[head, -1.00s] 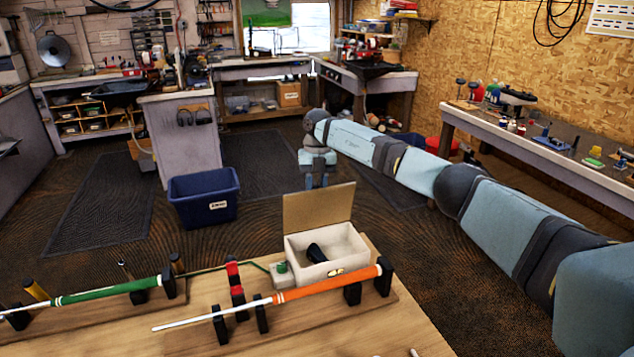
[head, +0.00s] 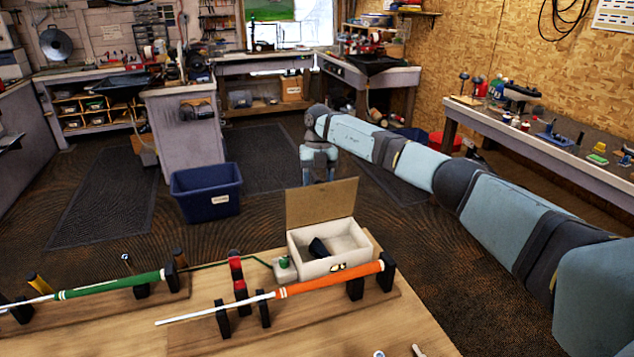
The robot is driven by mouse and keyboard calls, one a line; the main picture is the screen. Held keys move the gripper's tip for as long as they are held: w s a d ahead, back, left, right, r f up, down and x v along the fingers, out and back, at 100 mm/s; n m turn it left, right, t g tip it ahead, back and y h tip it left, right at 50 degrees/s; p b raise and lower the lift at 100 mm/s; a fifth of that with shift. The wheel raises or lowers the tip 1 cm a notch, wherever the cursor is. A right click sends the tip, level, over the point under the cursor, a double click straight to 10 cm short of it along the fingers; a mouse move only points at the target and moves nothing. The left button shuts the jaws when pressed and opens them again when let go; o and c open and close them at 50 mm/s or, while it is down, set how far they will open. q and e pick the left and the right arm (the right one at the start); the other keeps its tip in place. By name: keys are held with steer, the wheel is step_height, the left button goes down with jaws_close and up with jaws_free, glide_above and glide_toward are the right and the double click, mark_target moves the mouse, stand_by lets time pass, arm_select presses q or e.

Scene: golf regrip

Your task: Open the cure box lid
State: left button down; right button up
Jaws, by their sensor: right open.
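The cure box (head: 308,266) is a small white box at the far right of the wooden table. Its tan lid (head: 322,204) stands raised, upright along the back edge, so the box is open. A black object (head: 320,246) lies inside. My right gripper (head: 318,177) points down just behind the top of the lid. The lid hides its lower end, and I cannot tell whether they touch. My left gripper is not in view.
A club with an orange grip (head: 330,279) rests on black supports in front of the box. A club with a green grip (head: 112,285) lies to the left. A small grey unit with a green button (head: 284,268) adjoins the box. A blue bin (head: 206,193) stands on the floor behind.

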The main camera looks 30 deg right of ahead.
steer(key=b+v, duration=0.2)
steer(key=v, duration=1.1)
steer(key=shift+w+r, duration=0.15)
